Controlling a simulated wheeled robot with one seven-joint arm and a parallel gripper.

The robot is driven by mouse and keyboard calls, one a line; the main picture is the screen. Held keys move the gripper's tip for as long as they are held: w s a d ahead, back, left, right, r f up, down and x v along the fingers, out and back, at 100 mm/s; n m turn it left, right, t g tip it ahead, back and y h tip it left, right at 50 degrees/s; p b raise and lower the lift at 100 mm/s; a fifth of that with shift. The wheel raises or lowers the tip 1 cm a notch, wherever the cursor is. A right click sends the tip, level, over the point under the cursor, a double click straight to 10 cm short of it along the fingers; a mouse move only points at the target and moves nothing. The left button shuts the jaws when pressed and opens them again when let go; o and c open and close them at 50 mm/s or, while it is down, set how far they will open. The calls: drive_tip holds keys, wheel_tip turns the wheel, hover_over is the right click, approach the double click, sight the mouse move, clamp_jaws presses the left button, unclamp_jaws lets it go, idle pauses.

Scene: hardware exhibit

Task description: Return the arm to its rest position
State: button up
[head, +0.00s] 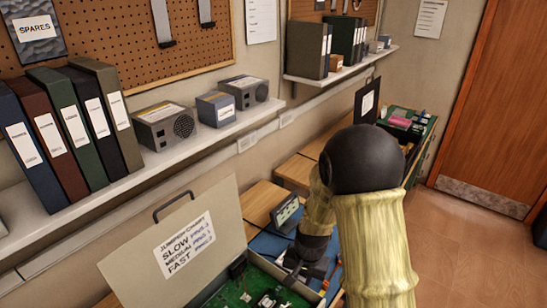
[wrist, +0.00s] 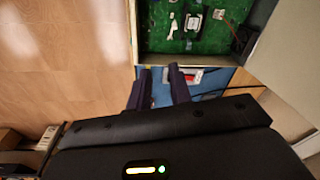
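My arm reaches forward in the head view, with its dark gripper (head: 307,272) beside an open case that holds a green circuit board (head: 262,290). In the wrist view the two fingers of my gripper (wrist: 159,70) stand apart with nothing seen between them. They point toward the near edge of the case (wrist: 188,59). A small red and white item (wrist: 190,76) lies just beyond the right finger, outside the case. My forearm hides part of the bench in the head view.
The raised lid (head: 150,270) with a jumper chart stands left of my gripper. A small grey device with a screen (head: 285,212) stands close behind my gripper. A wall shelf (head: 200,140) holds binders and boxes at left. Open floor (head: 475,260) lies at right.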

drive_tip(key=s+d+r+n+t+b, duration=0.1)
drive_tip(key=s+d+r+n+b, duration=0.2)
drive_tip(key=s+d+r, duration=0.4)
drive_tip(key=s+r+n, duration=0.1)
drive_tip(key=s, duration=0.3)
drive_tip(key=shift+d+t+h+b, duration=0.2)
drive_tip(key=shift+t+h+b, duration=0.1)
drive_tip(key=shift+b, duration=0.1)
clamp_jaws()
drive_tip(key=w+a+f+m+g+b, duration=0.1)
drive_tip(key=w+a+f+m+b, duration=0.2)
drive_tip(key=w+a+f+b, duration=0.2)
drive_tip(key=w+a+f+m+g+b, duration=0.1)
drive_tip(key=w+a+f+m+b, duration=0.3)
drive_tip(key=w, duration=0.7)
wheel_tip(320, 180, down, 4)
drive_tip(key=shift+a+f+b, duration=0.1)
drive_tip(key=shift+a+b, duration=0.3)
drive_tip(key=shift+a, duration=0.6)
